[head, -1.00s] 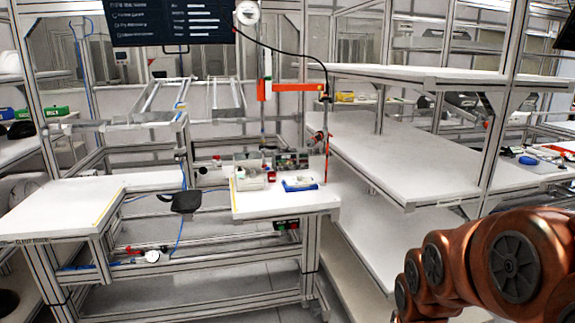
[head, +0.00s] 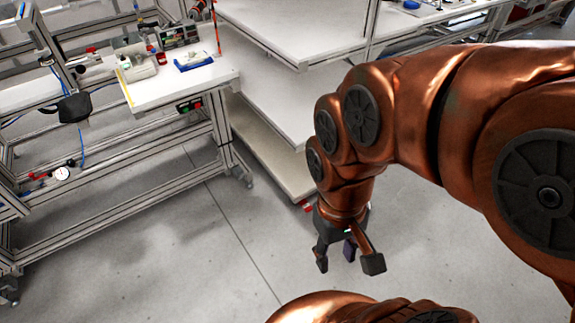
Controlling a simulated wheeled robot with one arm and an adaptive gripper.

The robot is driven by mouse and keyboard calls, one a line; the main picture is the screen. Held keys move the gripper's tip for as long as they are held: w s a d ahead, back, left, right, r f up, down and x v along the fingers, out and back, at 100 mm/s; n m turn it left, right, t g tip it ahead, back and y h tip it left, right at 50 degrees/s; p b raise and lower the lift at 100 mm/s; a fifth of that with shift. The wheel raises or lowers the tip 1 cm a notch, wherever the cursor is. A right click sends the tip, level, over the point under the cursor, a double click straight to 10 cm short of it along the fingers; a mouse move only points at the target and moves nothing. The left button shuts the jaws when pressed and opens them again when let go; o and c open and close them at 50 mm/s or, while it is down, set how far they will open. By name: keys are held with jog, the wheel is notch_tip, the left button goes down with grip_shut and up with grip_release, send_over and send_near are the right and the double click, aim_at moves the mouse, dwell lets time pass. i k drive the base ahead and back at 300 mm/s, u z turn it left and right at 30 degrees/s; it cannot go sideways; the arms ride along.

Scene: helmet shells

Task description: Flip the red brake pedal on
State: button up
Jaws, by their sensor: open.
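No part is clearly recognisable as a red brake pedal. A small red handle-like part (head: 38,177) sits beside a round white gauge on the lower rail of the workbench frame at the left. A small red piece (head: 306,206) also shows low by the front corner of the bottom shelf, close behind my gripper in the picture. Which of these is the pedal, if either, I cannot tell. My gripper (head: 347,261) hangs pointing down over the floor, its dark fingers spread and empty. It is far from the red handle-like part.
The white workbench (head: 140,96) holds a blue tray (head: 193,62) and small devices. A black pad (head: 74,107) sticks out at its left. White shelves (head: 272,135) stand behind my arm. The grey floor (head: 150,255) in front is clear.

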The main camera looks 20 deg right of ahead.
aim_at(307, 207)
jog(key=z, duration=0.3)
jog(key=i, duration=0.85)
jog(key=u, duration=0.3)
